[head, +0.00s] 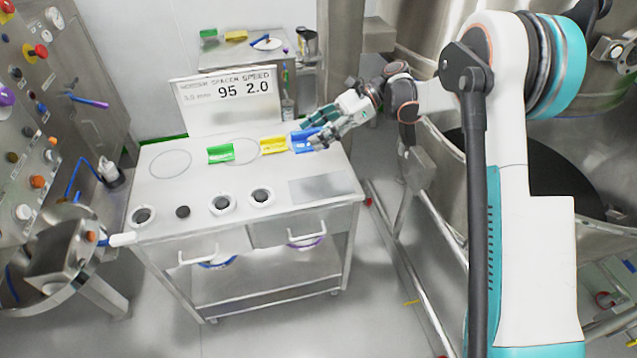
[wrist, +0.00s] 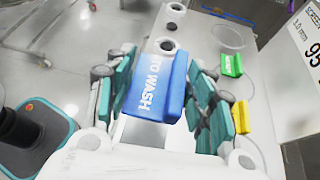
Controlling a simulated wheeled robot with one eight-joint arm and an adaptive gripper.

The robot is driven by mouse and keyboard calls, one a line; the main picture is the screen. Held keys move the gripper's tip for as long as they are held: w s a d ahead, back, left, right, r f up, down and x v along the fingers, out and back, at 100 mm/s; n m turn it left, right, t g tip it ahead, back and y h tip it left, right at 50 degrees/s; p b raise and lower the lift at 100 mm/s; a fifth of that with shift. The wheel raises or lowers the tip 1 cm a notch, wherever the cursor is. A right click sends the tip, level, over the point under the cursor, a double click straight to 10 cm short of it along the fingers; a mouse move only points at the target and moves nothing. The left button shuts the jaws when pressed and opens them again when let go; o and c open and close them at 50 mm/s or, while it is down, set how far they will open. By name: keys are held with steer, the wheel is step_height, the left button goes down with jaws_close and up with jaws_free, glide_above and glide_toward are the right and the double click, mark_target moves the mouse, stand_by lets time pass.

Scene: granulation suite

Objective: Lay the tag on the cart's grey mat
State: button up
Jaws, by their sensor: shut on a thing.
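A blue tag (wrist: 152,85) with white "TO WASH" lettering sits between the teal fingers of my gripper (wrist: 160,88) in the wrist view. My gripper is shut on it. In the head view my gripper (head: 316,136) is over the back right part of the cart top (head: 200,190), with the blue tag (head: 300,141) partly hidden by the fingers. Whether the tag touches the cart top is unclear. The grey mat (head: 320,187) lies flat and bare at the cart's front right, nearer the front edge than the gripper.
A green tag (head: 221,153) and a yellow tag (head: 273,145) stand along the back of the cart, left of my gripper. White rings (head: 222,204) line the front. A sign (head: 228,100) stands behind. A large steel vessel is at right.

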mark_target(317, 187)
step_height(317, 187, down, 17)
steer(key=b, duration=0.4)
steer(key=shift+f, duration=0.15)
steer(key=shift+f+b, duration=0.15)
steer(key=shift+b, duration=0.2)
steer(key=o, duration=0.9)
steer(key=shift+r, duration=0.25)
steer(key=p+v, duration=0.4)
steer(key=v, duration=0.6)
steer(key=shift+w+d+r, duration=0.15)
steer(key=shift+r, duration=0.1)
steer(key=shift+w+d+r+p, duration=0.15)
steer(key=shift+w+d+p, duration=0.15)
steer(key=shift+d, duration=0.25)
